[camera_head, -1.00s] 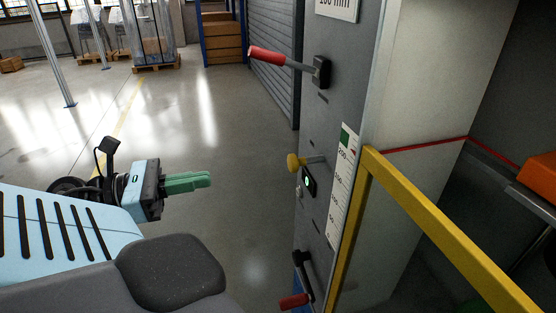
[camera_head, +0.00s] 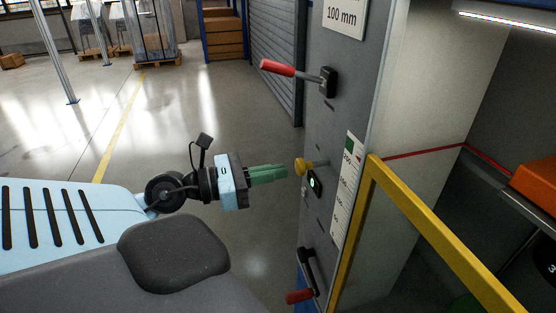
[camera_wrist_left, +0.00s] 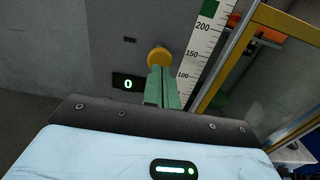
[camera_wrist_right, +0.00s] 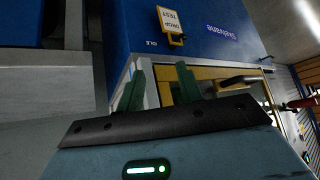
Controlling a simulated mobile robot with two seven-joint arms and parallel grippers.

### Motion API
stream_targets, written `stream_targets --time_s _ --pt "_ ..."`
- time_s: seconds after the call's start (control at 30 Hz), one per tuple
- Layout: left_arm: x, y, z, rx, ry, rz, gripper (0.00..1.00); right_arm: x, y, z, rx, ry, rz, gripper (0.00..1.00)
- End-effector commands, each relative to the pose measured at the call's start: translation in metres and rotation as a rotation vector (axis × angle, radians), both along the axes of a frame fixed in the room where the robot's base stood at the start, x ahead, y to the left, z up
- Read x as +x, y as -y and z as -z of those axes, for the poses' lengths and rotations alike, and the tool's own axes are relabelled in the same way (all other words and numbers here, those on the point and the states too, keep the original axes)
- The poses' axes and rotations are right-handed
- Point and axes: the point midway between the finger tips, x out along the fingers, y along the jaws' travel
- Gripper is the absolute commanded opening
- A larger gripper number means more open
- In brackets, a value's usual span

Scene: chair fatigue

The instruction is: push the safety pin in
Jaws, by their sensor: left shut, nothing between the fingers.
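The safety pin (camera_head: 302,167) has a yellow round knob and a thin shaft that sticks out of the grey machine panel (camera_head: 335,130). My left gripper (camera_head: 284,172) has green fingers, shut and empty, with their tips close to the knob in the head view. In the left wrist view the knob (camera_wrist_left: 158,58) lies just beyond the fingertips (camera_wrist_left: 161,72); whether they touch I cannot tell. My right gripper (camera_wrist_right: 158,80) shows only in the right wrist view, its green fingers apart with nothing between them.
A red-handled lever (camera_head: 280,68) is above the pin, and a red-handled crank (camera_head: 300,296) is below. A small display (camera_head: 314,183) and a scale strip (camera_head: 347,190) are beside the pin. A yellow frame (camera_head: 430,225) stands to the right. Open floor lies left.

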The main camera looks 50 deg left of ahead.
Motion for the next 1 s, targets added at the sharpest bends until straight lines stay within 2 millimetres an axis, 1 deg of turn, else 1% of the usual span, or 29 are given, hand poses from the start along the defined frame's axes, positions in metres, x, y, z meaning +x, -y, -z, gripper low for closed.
stream_targets --time_s 0.03,0.3,0.77,0.87,1.0 --pt "0.004 0.002 -0.004 -0.001 0.005 0.001 0.0 0.002 0.0 -0.004 -0.001 0.006 -0.001 0.36" --pt "0.015 0.008 -0.001 -0.002 0.001 0.0 0.0 0.004 0.002 -0.01 -0.003 0.015 -0.003 0.36" --pt "0.018 0.009 0.0 -0.001 0.0 0.0 0.0 0.005 0.002 -0.01 -0.004 0.018 -0.003 0.36" --pt "0.026 0.008 -0.001 -0.004 0.003 0.0 0.0 0.006 0.002 -0.012 -0.004 0.022 -0.003 0.36" --pt "0.044 0.008 -0.002 -0.005 0.004 0.001 0.0 0.009 0.001 -0.015 -0.001 0.029 0.0 0.36"
